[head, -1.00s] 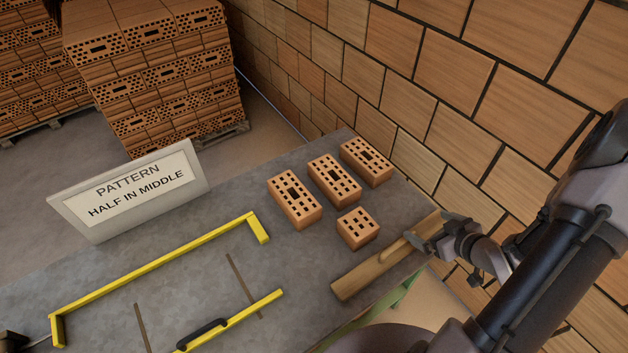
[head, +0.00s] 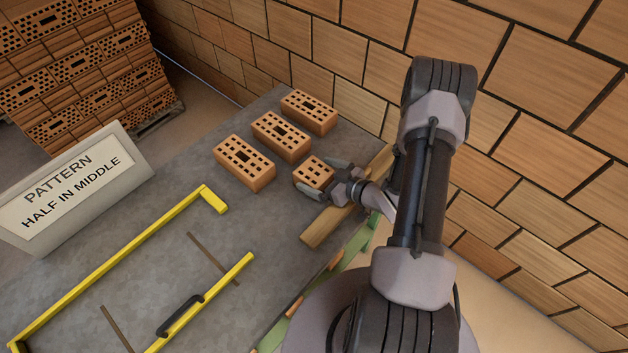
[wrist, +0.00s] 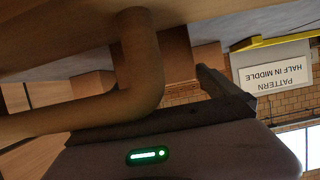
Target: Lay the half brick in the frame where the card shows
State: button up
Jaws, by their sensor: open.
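The half brick (head: 314,171) lies on the grey table with its holes facing up. My gripper (head: 322,178) is open, with one finger on each side of the half brick; I cannot tell whether they touch it. One dark finger also shows in the wrist view (wrist: 225,85). The yellow frame (head: 109,267) lies at the lower left of the head view, with two thin dark strips across it and no brick visible inside. The card (head: 75,190) reads "PATTERN HALF IN MIDDLE"; it appears upside down in the wrist view (wrist: 272,75).
Three whole bricks (head: 244,162) (head: 281,135) (head: 309,111) lie in a row behind the half brick. A long wooden tool (head: 322,226) lies under my wrist at the table's edge. A block wall (head: 440,60) rises behind on the right. Brick stacks (head: 85,75) stand at back left.

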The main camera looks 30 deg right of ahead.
jog(key=shift+x, duration=1.15)
jog(key=shift+s, duration=0.1)
jog(key=c, duration=1.8)
jog(key=shift+r, duration=0.15)
jog(key=shift+c, duration=0.7)
